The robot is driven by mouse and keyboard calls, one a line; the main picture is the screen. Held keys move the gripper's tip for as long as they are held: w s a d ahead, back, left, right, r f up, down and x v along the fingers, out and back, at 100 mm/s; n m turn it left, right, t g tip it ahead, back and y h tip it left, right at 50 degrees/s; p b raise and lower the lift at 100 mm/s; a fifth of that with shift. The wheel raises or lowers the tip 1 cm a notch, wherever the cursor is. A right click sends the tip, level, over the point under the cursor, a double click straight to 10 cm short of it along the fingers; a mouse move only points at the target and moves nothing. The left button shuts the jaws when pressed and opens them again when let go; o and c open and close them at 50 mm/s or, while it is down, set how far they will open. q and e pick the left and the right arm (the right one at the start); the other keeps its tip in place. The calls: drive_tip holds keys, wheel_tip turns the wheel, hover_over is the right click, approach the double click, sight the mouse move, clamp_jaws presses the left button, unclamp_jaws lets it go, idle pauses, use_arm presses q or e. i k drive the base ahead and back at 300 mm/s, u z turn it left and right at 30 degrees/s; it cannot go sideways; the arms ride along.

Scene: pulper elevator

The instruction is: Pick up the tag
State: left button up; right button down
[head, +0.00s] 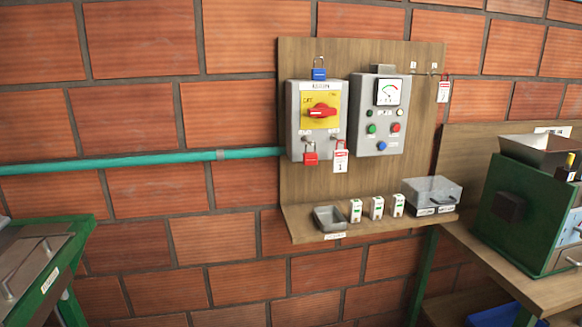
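A red-and-white tag (340,159) marked 1 hangs at the lower right of the grey isolator box (293,120), close to a red padlock (310,158). A second red-and-white tag (443,92) marked 2 hangs from a hook at the upper right of the wooden board (425,130). The isolator box has a yellow plate with a red rotary handle (321,111). Neither of my grippers shows in the head view.
A green machine (510,225) stands right.

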sight(340, 162)
drive_tip(key=z, duration=0.2)
drive_tip(key=i, duration=0.8)
drive_tip(key=u, duration=0.25)
drive_tip(key=k, duration=0.75)
drive_tip(key=z, duration=0.25)
drive_tip(key=i, duration=0.8)
drive_tip(key=u, duration=0.15)
